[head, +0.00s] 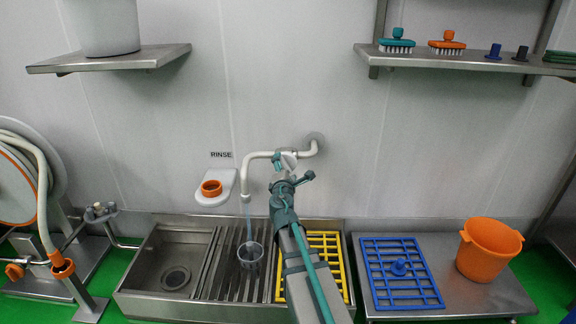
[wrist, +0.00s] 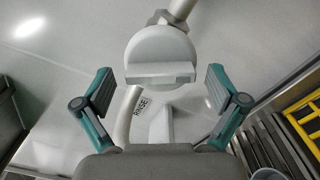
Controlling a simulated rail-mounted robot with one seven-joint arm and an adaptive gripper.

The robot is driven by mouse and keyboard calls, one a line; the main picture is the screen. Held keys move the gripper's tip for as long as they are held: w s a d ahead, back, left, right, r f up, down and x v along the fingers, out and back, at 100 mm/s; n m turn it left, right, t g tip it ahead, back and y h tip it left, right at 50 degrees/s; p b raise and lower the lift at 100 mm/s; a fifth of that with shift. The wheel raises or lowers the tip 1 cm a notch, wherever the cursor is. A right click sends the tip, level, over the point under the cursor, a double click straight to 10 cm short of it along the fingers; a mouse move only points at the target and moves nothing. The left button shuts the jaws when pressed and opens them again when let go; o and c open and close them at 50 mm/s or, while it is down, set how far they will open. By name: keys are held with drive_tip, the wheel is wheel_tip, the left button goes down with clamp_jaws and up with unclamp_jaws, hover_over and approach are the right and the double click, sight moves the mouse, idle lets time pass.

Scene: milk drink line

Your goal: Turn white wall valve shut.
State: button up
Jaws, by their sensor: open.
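The white wall valve (wrist: 160,50) has a round knob with a raised grip bar across it, which lies about level in the wrist view. In the head view it sits on the white wall pipe (head: 262,154), mostly hidden behind my gripper (head: 291,168). In the wrist view my gripper (wrist: 160,88) is open, with one teal finger on each side of the knob and a gap on both sides. The fingers do not appear to touch it. A thin stream of water (head: 248,212) falls from the spout toward a grey cup (head: 250,255).
The steel sink (head: 145,290) lies below, with slats and a yellow rack (head: 335,262). A white wall holder with an orange ring (head: 212,188) is left of the spout. A blue rack (head: 380,270) and orange bucket (head: 488,250) stand on the right table.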

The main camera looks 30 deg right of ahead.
drive_tip(key=shift+w+d, duration=0.35)
drive_tip(key=shift+w, duration=0.2)
drive_tip(key=c, duration=1)
drive_tip(key=shift+f+b, duration=0.1)
drive_tip(key=shift+b, duration=0.2)
drive_tip(key=m+b, duration=0.2)
drive_tip(key=shift+f+m, duration=0.1)
drive_tip(key=shift+m, duration=0.3)
drive_tip(key=shift+m+b, duration=1.45)
drive_tip(key=shift+m, duration=0.15)
drive_tip(key=shift+r, duration=0.2)
